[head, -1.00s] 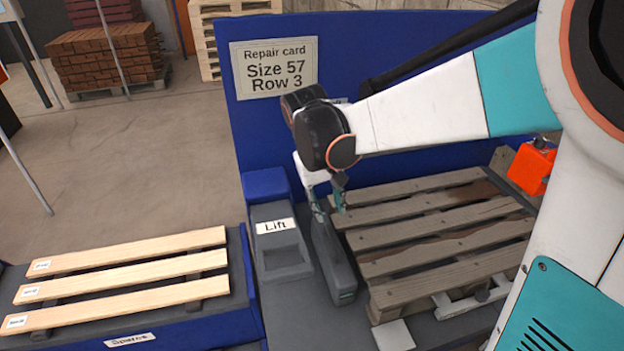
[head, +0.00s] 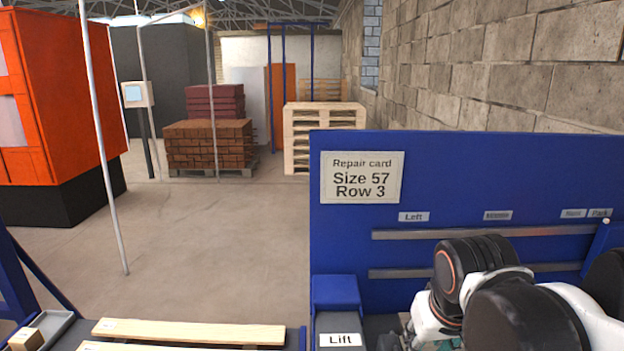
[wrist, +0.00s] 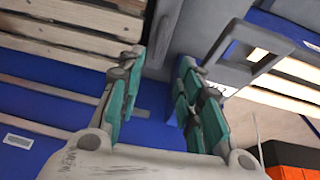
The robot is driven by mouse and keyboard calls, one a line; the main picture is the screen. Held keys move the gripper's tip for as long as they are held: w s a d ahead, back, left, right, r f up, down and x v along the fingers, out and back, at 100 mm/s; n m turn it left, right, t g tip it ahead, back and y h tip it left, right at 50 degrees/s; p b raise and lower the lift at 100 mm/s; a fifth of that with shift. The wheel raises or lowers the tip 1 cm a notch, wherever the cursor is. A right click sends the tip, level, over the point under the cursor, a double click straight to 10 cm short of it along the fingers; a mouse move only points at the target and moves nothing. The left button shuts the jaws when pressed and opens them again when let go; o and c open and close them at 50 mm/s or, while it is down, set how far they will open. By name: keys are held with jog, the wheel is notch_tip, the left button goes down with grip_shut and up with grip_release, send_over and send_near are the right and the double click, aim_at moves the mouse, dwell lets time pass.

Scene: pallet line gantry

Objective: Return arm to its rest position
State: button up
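My arm is folded at the lower right of the head view, in front of the blue board (head: 450,180). My gripper is mostly hidden there behind its own links and the picture's bottom edge. In the wrist view my gripper (wrist: 160,57) has its two teal-padded fingers spread apart, with nothing between them. Blue panel and grey surface show behind the fingers, and the fingers appear clear of both.
A slatted pallet (wrist: 70,35) lies upper left. Spare boards (head: 190,331) lie at the bottom of the head view. Open floor (head: 215,240) stretches beyond, with an orange cabinet (head: 65,100) at left.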

jog(key=shift+s+d+f+t+y, duration=0.15)
jog(key=shift+s+t, duration=0.6)
jog(key=shift+s, duration=0.75)
jog(key=shift+s+r+t+y, duration=0.15)
jog(key=shift+s+t, duration=0.6)
jog(key=shift+s, duration=0.7)
jog(key=shift+f, duration=0.15)
